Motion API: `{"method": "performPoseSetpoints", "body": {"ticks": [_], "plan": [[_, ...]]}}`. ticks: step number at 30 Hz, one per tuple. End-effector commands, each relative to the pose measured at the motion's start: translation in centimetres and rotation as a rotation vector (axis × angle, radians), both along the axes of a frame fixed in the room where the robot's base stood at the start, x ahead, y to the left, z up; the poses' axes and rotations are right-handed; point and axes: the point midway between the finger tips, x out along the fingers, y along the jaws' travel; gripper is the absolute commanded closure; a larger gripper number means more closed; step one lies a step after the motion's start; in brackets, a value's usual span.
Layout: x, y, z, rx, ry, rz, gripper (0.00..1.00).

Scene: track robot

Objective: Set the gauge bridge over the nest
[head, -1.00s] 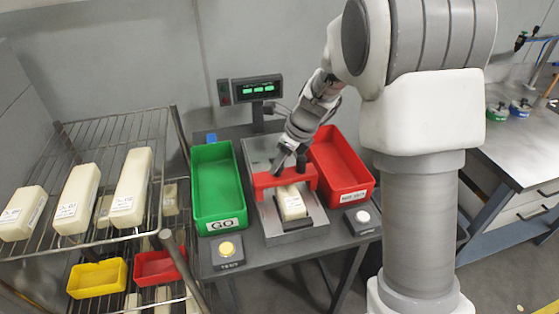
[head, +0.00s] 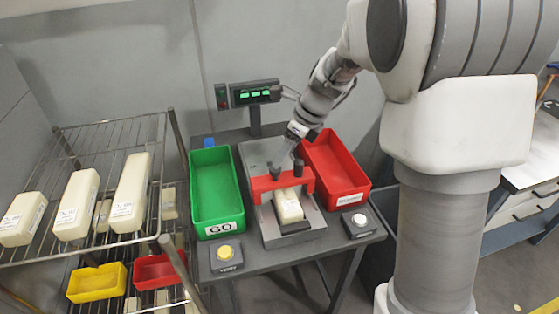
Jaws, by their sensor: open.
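The red gauge bridge (head: 283,183) stands on the grey gauge plate (head: 256,160), spanning across the nest. A cream block (head: 288,205) with a label lies in the nest, its front part showing in front of the bridge and its back part hidden under it. Two dark knobs stand on top of the bridge. My gripper (head: 287,155) is open and empty, above and just behind the bridge near its knobs. The fingertips look clear of the bridge, but they are small in the picture.
A green GO bin (head: 240,191) stands left of the plate and a red bin (head: 362,177) right of it. A yellow button (head: 226,254) and a white button (head: 359,221) sit at the front. A lit display (head: 255,93) stands behind. A wire rack (head: 110,233) with cream blocks is at left.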

Motion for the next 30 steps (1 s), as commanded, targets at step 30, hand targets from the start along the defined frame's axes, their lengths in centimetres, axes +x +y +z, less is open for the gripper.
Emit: {"method": "performPoseSetpoints", "body": {"ticks": [30], "plan": [[-2.6, -3.5, 10.2, -0.004, -0.007, 0.016, 0.28]]}}
